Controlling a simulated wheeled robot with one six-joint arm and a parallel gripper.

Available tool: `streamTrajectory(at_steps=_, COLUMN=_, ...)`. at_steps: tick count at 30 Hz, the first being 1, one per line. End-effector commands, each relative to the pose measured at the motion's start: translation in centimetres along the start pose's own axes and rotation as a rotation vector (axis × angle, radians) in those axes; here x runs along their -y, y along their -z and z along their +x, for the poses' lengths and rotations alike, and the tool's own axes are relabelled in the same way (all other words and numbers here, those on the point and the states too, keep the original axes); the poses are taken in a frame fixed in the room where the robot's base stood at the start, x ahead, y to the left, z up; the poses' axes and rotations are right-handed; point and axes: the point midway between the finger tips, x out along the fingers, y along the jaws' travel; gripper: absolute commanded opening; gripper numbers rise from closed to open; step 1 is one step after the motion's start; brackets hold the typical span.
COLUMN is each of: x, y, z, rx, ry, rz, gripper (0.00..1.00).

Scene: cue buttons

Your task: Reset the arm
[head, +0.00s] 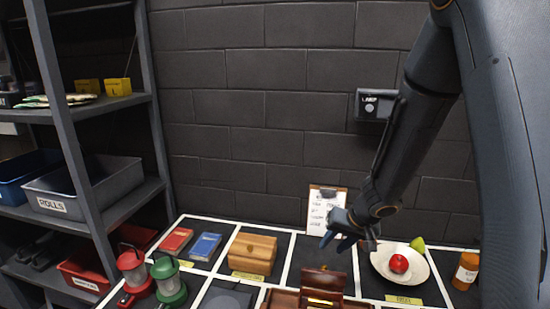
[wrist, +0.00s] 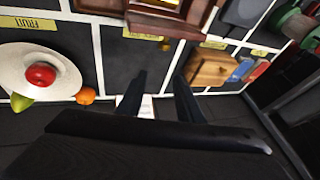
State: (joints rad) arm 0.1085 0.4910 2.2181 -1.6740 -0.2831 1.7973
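My gripper (head: 338,228) hangs over the back of the sectioned table, in front of the dark block wall. In the wrist view its two fingers (wrist: 160,95) stand apart with nothing between them. In the head view the fingertips are above the table, left of the plate of fruit, near a clipboard. My arm comes down from the upper right.
Below lie a white plate (head: 381,262) with a red fruit (head: 399,264), a wooden box (head: 252,254), an open brown case (head: 322,283), red and green lanterns (head: 169,284), books (head: 205,246) and an orange bottle (head: 466,270). A clipboard (head: 319,212) leans at the wall. Shelves (head: 125,200) stand left.

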Motion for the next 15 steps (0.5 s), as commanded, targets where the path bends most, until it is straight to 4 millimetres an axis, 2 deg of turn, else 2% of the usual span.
streamTrajectory(at_steps=3, x=-0.5, y=1.2, z=-2.8, rx=-0.087, ry=-0.077, rz=-0.040, gripper=0.33)
streamTrajectory(at_steps=8, x=-1.7, y=0.7, z=-6.3, rx=-0.128, ry=-0.196, rz=-0.087, gripper=0.33)
streamTrajectory(at_steps=11, x=-2.4, y=-0.8, z=-8.3, rx=-0.112, ry=-0.261, rz=-0.108, gripper=0.33)
streamTrajectory(at_steps=15, x=-3.0, y=-4.0, z=-10.9, rx=-0.049, ry=-0.321, rz=-0.134, gripper=0.33)
